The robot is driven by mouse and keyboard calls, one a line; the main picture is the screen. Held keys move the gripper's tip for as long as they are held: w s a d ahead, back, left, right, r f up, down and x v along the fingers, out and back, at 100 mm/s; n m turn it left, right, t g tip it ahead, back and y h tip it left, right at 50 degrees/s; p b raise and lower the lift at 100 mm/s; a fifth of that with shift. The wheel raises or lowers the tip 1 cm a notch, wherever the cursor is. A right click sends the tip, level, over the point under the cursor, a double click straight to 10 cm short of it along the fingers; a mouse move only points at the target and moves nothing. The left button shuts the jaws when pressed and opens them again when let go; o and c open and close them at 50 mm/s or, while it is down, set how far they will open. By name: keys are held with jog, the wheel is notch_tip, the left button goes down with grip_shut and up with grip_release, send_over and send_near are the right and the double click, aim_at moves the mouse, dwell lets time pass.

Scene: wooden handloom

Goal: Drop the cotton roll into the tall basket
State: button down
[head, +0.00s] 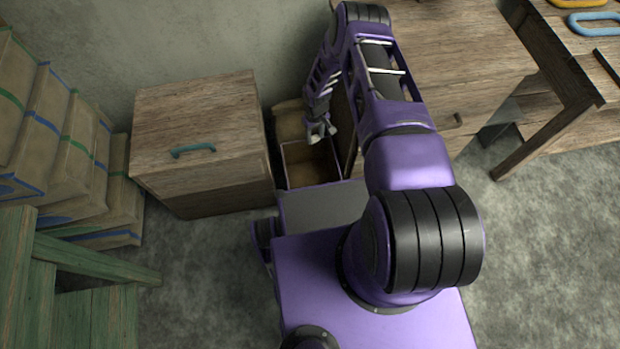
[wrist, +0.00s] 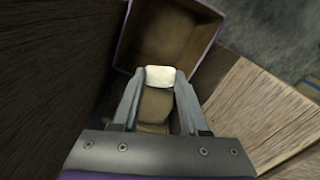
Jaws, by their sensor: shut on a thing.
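My gripper (head: 321,131) points down over the narrow gap between the wooden cabinets. In the wrist view my gripper (wrist: 160,80) is shut on the white cotton roll (wrist: 160,76), held between the fingertips. In the head view I cannot make out the roll apart from the fingers. The open, brown box-like container, which looks like the tall basket (head: 283,168), stands just below and nearer than my gripper. It also shows in the wrist view (wrist: 124,45), its opening ahead of the fingertips. The roll appears above it, near the rim; the exact height is unclear.
A wooden cabinet with a teal handle (head: 195,120) stands left of the gap. A larger wooden cabinet (head: 470,70) stands to the right. A brown boxy thing (head: 289,122) sits behind the basket. Stacked cardboard boxes (head: 75,150) and a green wooden frame (head: 40,285) are at left.

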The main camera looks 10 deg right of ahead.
notch_tip(320, 180, down, 12)
jog(key=b, duration=0.4)
jog(key=shift+d+f+n, duration=0.25)
jog(key=shift+n, duration=0.15)
jog(key=shift+s, duration=0.1)
jog(key=shift+c, duration=1.7)
grip_release()
notch_tip(320, 180, up, 18)
jog(key=p, duration=0.3)
jog(key=shift+f+p, duration=0.25)
jog(key=shift+p, duration=0.05)
